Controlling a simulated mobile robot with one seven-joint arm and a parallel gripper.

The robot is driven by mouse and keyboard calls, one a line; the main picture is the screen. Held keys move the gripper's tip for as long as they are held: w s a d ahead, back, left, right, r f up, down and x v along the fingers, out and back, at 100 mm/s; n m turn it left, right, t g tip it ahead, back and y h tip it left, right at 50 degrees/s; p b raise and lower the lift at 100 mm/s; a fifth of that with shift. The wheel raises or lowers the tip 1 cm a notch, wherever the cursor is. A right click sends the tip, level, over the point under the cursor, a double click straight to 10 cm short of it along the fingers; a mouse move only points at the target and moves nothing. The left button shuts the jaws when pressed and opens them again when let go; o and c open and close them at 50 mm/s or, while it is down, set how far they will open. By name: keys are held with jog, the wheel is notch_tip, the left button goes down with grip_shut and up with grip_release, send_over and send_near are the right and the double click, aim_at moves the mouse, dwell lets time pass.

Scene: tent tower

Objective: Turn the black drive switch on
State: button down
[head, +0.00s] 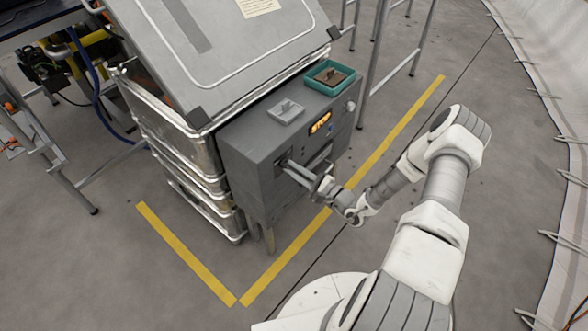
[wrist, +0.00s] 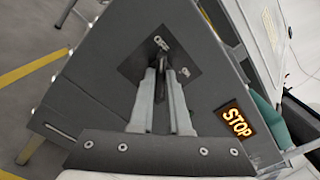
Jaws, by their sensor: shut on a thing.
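The black drive switch (wrist: 165,63) shows in the wrist view as a small dark lever on a dark square plate (wrist: 182,52) on the grey control box (head: 252,142). In the head view my gripper (head: 288,166) reaches the box's front face from the right; the switch is hidden there. The lever's exact setting cannot be told.
A lit orange STOP sign (wrist: 236,122) is on the box face and also shows in the head view (head: 320,123). A grey tray (head: 286,111) and a teal tray (head: 327,77) sit on top. A metal case (head: 190,142) stands behind. Yellow floor lines (head: 186,252) run around.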

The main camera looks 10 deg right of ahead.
jog(key=m+p, duration=0.1)
jog(key=m, duration=0.3)
jog(key=shift+d+m+p, duration=0.15)
jog(key=shift+m+p, duration=0.5)
jog(key=shift+m, duration=6.05)
jog(key=c, duration=0.9)
grip_release()
jog(key=shift+w, duration=0.1)
